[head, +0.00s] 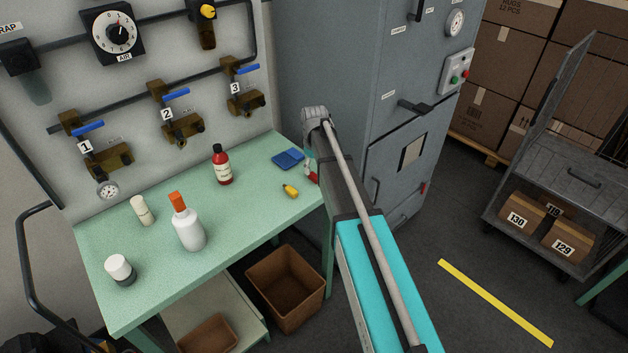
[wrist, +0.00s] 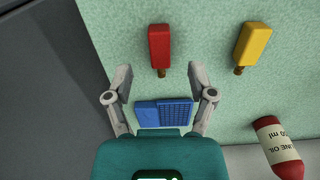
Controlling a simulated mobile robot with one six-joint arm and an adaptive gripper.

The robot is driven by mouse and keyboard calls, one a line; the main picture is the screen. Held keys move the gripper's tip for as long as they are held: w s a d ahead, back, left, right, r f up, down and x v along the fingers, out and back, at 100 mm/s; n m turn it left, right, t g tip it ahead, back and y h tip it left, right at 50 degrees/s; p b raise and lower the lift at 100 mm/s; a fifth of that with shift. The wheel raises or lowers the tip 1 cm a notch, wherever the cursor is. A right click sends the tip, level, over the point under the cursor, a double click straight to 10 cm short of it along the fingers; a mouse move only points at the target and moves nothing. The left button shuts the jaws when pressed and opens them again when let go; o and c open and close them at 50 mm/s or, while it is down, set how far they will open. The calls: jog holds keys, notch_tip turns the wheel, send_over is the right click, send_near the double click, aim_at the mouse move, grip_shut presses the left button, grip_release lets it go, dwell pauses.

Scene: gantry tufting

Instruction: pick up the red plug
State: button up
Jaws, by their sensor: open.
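The red plug (wrist: 159,46) lies on the green tabletop in the wrist view, its narrow metal tip pointing toward my gripper (wrist: 160,72). My gripper is open and empty. Its two fingers are spread to either side of the plug's line, with the tip near the gap between the fingertips and the red body beyond them. In the head view, only a bit of the red plug (head: 312,177) shows at the table's right edge; my arm hides the rest and most of my gripper.
A yellow plug (wrist: 253,45) lies right of the red one. A blue case (wrist: 147,114) lies between and below the fingers. A red oil bottle (head: 222,168), a white bottle with orange cap (head: 188,230) and two small containers stand on the table (head: 120,300). A grey cabinet (head: 330,50) stands close by.

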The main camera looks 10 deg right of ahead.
aim_at(315, 176)
jog(key=shift+s+d+f+b, duration=0.1)
jog(key=shift+f+b, duration=1.6)
jog(key=shift+f, duration=0.3)
grip_shut()
